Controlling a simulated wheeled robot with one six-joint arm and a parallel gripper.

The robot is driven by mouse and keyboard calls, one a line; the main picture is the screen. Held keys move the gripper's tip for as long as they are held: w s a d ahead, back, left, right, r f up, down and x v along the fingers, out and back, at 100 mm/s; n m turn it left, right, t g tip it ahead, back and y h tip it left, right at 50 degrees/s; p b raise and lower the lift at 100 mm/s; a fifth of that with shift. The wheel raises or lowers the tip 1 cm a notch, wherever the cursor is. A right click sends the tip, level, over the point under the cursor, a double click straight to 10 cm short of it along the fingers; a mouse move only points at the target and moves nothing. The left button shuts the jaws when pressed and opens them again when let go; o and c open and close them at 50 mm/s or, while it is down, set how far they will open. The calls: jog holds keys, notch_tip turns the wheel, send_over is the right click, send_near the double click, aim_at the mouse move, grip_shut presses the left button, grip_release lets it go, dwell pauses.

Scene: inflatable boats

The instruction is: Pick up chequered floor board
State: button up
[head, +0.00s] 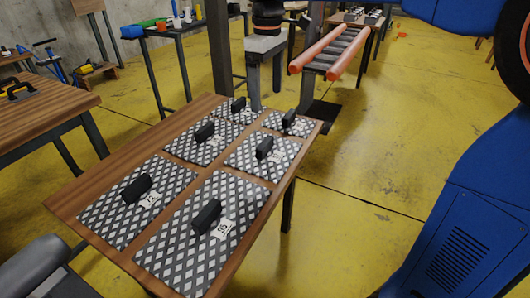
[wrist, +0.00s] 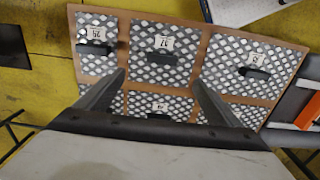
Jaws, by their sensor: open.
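Several chequered floor boards, grey and white with black handles and white number labels, lie flat in two columns on a wooden table (head: 66,205). In the head view the nearest are the front right board (head: 172,255) and the front left board (head: 112,212). Behind them are the middle left board (head: 188,148) and the middle right board (head: 243,155). In the wrist view my gripper (wrist: 158,77) is open and empty above the table, its fingers apart over the boards. A middle board (wrist: 143,36) shows beyond the fingertips; the fingers partly hide the nearer boards.
Another wooden table (head: 40,115) with a black-handled thing on it stands at the left. A rack with orange tubes (head: 345,50) and a grey stand (head: 266,45) are behind. The yellow floor (head: 385,165) right of the board table is clear.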

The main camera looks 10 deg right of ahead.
send_near(265, 142)
jog(key=f, duration=0.5)
jog(key=shift+w+d, duration=0.15)
jog(key=shift+d, duration=0.05)
jog(key=shift+a+f, duration=0.15)
jog(key=shift+f, duration=1.2)
jog(key=shift+a+f, duration=0.1)
jog(key=shift+f, duration=1.2)
jog(key=c, duration=1.4)
